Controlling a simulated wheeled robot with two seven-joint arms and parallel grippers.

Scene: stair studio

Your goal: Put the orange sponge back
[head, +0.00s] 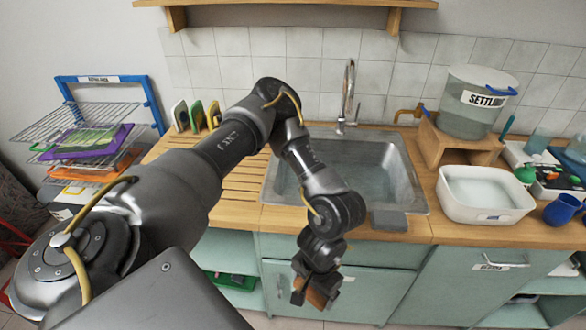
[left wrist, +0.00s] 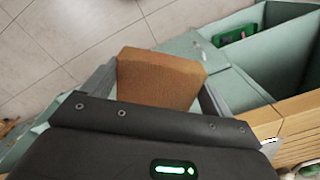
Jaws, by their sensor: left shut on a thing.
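The orange sponge (head: 317,298) is a brownish-orange block, and it fills the middle of the left wrist view (left wrist: 160,78). My left gripper (head: 313,290) is shut on it, with a finger on each side in the left wrist view. It holds the sponge in front of the pale green cabinet doors, below the counter's front edge. Several upright coloured pads, green and yellow among them, stand in a row (head: 196,116) at the back left of the counter, partly behind my left arm. My right gripper is not in view.
A steel sink (head: 398,168) with a tall tap (head: 348,95) is set in the wooden counter (head: 450,230). A grey block (head: 388,220) lies at the sink's front edge. A white basin (head: 485,212) stands right of it. A wire rack (head: 75,125) stands at left.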

